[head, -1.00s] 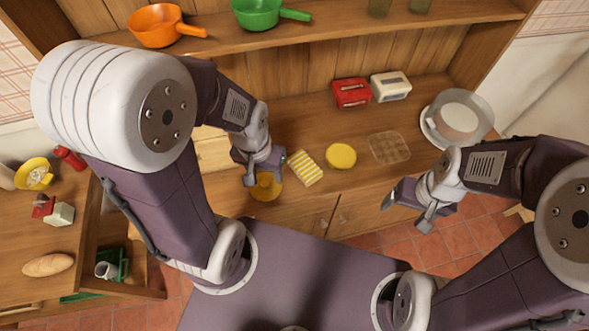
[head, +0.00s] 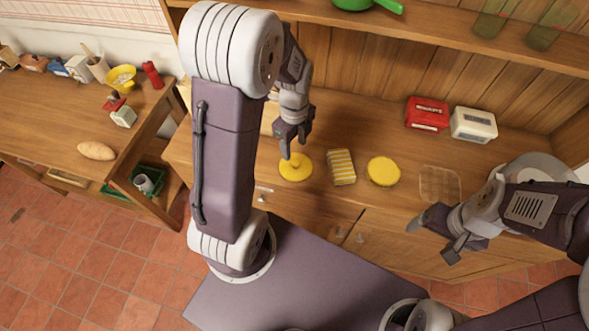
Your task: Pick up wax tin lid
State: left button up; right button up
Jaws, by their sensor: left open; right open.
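A yellow round lid (head: 296,167), with what looks like a small raised middle, lies flat near the counter's front edge; I take it as the wax tin lid. My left gripper (head: 294,146) is open and empty, just behind and above it, fingers pointing down toward it. Contact cannot be told, though one fingertip overlaps the lid's far rim in the picture. A second yellow round thing (head: 384,171), perhaps the tin, lies further right. My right gripper (head: 437,241) is open and empty, in front of the counter's right part.
A yellow-and-white striped packet (head: 341,167) lies between the two yellow rounds. A clear tray (head: 440,184), a red box (head: 427,115) and a white box (head: 473,125) are on the right. A shelf (head: 440,38) runs above. A side table (head: 60,125) stands left.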

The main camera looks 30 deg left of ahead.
aim_at(297, 163)
pick_arm(q)
jog(key=f, duration=0.3)
jog(key=shift+d+f, duration=0.3)
notch_tip(297, 163, down, 5)
jog(key=shift+r, duration=0.15)
jog(key=shift+w+f, duration=0.2)
jog(key=shift+f, duration=0.05)
grip_shut()
